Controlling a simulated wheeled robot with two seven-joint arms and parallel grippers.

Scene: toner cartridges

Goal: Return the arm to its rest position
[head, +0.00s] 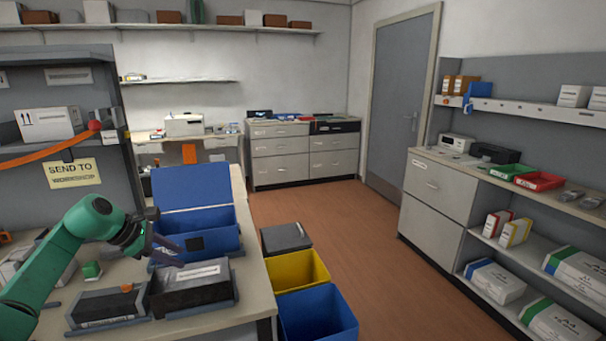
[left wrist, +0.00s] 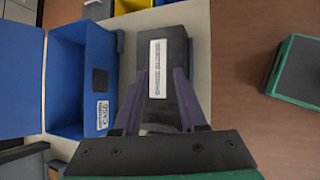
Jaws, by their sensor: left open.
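My left arm, green, comes in from the left in the head view. My left gripper (head: 168,250) is open and points right, over the front of the blue open-lidded box (head: 212,238). In the left wrist view its two purple fingers (left wrist: 167,98) spread on either side of a dark toner cartridge (left wrist: 170,62) with a white label. I cannot tell if they touch it. In the head view a dark cartridge with a white label lies in a grey tray (head: 190,307) on the table. My right gripper is not in view.
A second tray (head: 105,307) lies left of the first. A yellow bin (head: 298,271) and a blue bin (head: 318,315) stand on the floor right of the table (head: 258,290). A shelf (head: 75,110) rises behind the arm. Open floor (head: 340,225) lies beyond the bins.

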